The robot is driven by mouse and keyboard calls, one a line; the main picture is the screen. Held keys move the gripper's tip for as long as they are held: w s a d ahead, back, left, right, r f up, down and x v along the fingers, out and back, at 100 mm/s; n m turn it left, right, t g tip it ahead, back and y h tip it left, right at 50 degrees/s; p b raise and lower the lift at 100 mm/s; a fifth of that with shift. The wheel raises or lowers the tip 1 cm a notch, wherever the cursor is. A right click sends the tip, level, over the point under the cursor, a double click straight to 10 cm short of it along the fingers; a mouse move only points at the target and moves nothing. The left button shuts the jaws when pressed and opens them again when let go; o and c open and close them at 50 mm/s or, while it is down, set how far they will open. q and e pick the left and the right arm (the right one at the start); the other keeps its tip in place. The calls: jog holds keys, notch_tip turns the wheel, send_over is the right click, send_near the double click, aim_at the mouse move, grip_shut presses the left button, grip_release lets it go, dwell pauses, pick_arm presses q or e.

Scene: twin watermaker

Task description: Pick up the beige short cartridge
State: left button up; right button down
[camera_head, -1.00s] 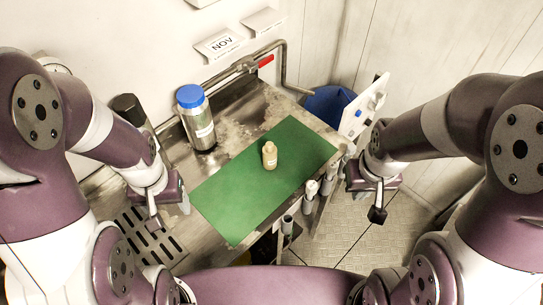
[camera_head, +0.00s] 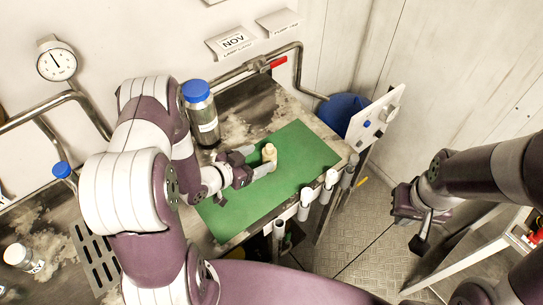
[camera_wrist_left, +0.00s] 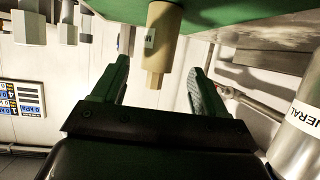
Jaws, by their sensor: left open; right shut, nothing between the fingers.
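The beige short cartridge (camera_head: 269,152) stands upright on the green mat (camera_head: 300,160). In the left wrist view, which is upside down, the cartridge (camera_wrist_left: 161,40) shows a small label and narrows towards its top. My left gripper (camera_head: 264,163) is open beside the cartridge, low over the mat. In the wrist view its two fingers (camera_wrist_left: 158,72) lie to either side of the cartridge's narrow end, with gaps on both sides. My right gripper (camera_head: 418,235) is shut and empty, off to the right above the floor.
A metal bottle with a blue cap (camera_head: 200,115) stands behind the mat, close to my left arm; it also shows in the wrist view (camera_wrist_left: 300,125). Several white and grey tubes (camera_head: 305,203) line the mat's front right edge. A white panel (camera_head: 376,115) stands at the right.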

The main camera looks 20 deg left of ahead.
aim_at(264, 157)
pick_arm(q)
jog(key=p+x, duration=0.1)
jog(key=x, duration=0.4)
jog(key=shift+s+d, duration=0.1)
jog(key=shift+s, duration=0.05)
jog(key=shift+w+d+f, duration=0.15)
jog(key=shift+w, duration=0.1)
jog(key=shift+s, duration=0.15)
jog(key=c, duration=1.1)
jog(key=shift+c, duration=0.3)
